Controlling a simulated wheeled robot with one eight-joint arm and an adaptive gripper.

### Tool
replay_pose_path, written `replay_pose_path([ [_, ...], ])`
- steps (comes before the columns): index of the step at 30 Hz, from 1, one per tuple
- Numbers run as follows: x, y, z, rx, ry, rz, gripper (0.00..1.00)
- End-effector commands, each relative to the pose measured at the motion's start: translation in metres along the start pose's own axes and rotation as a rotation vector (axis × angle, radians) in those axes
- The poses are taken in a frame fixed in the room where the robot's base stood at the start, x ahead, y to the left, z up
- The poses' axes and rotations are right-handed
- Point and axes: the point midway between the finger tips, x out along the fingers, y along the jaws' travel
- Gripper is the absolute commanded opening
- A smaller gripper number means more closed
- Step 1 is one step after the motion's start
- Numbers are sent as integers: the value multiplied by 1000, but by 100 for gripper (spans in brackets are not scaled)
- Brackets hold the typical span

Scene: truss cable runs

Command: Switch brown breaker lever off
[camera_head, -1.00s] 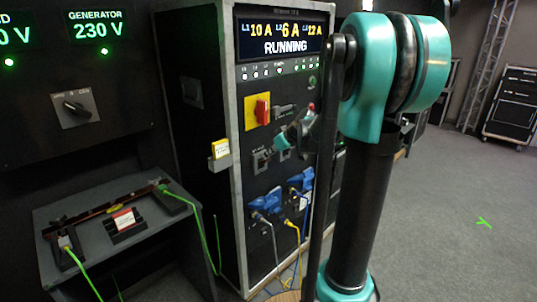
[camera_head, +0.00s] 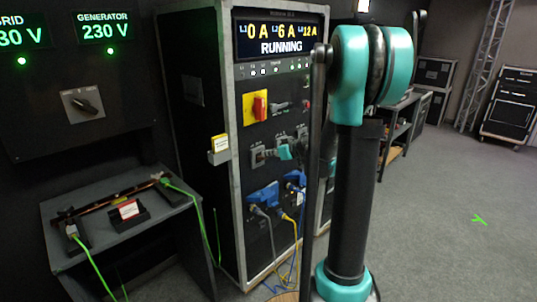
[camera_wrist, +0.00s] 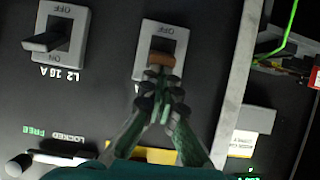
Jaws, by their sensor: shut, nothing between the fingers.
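The brown breaker lever (camera_wrist: 160,59) shows in the wrist view on a grey breaker plate (camera_wrist: 178,33), with an OFF label at its upper end. The plate's lower part is hidden by my gripper (camera_wrist: 161,86). My gripper is shut and empty, its fingertips right at the lever; whether they touch it I cannot tell. In the head view, the gripper is small at the breaker row on the black cabinet (camera_head: 203,95). The cabinet display (camera_head: 278,38) reads L1 0 A, L2 6 A, L3 12 A and RUNNING.
The neighbouring L2 16 A breaker (camera_wrist: 52,36) has a black lever towards its ON side. A yellow plate with a red switch (camera_head: 259,106) sits above the breakers, and blue plugs (camera_head: 263,196) with cables below. A grey table (camera_head: 150,219) stands left. Floor is free at right.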

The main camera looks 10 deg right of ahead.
Motion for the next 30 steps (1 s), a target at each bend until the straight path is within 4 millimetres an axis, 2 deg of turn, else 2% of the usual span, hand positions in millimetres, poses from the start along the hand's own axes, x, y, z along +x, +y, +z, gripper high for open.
replay_pose_path([
  [4, 2, 3, 9, 2, 110, 3, 0],
  [21, 11, 2, 43, 0, 100, 0, 0],
  [30, 10, 1, 41, 0, 99, 0, 0],
])
